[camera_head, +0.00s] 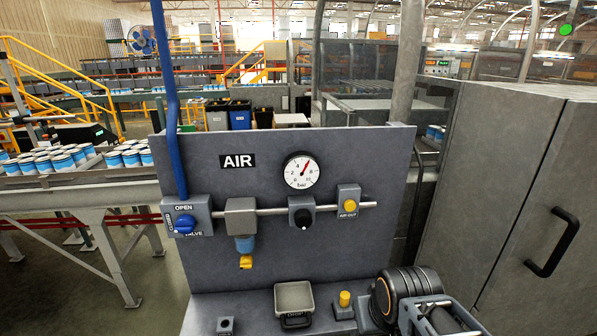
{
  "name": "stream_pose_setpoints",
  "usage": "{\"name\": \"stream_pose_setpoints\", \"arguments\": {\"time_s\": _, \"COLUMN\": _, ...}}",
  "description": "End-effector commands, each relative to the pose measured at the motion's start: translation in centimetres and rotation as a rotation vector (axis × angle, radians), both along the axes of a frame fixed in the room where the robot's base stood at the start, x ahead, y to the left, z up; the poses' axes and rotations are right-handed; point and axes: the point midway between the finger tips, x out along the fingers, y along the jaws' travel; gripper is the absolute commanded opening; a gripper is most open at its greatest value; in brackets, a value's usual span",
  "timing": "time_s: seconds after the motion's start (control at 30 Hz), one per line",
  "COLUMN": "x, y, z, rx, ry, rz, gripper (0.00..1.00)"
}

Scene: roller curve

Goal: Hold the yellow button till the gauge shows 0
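The yellow button (349,206) sits on a small grey box marked AIR OUT at the right end of the panel's pipe. Nothing touches it. The round white gauge (301,171) is on the panel to its upper left. Its red needle points up and right, near the 6, so it does not read 0. Dark rounded parts at the lower right look like my arm, below and to the right of the button. I cannot make out any gripper fingers.
The grey AIR panel (210,215) also carries a blue-handled valve (185,223), a black knob (302,217) and a yellow-ended filter (245,262). On the ledge are a grey tray (295,297) and another yellow knob (345,298). A tall grey cabinet (500,190) stands at right.

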Motion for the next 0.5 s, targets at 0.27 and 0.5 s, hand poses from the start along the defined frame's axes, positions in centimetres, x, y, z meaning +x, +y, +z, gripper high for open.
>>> {"name": "stream_pose_setpoints", "arguments": {"time_s": 0.27, "x": 0.0, "y": 0.0, "z": 0.0, "rx": 0.0, "ry": 0.0, "rz": 0.0, "gripper": 0.09}}
{"name": "stream_pose_setpoints", "arguments": {"time_s": 0.5, "x": 0.0, "y": 0.0, "z": 0.0, "rx": 0.0, "ry": 0.0, "rz": 0.0, "gripper": 0.0}}
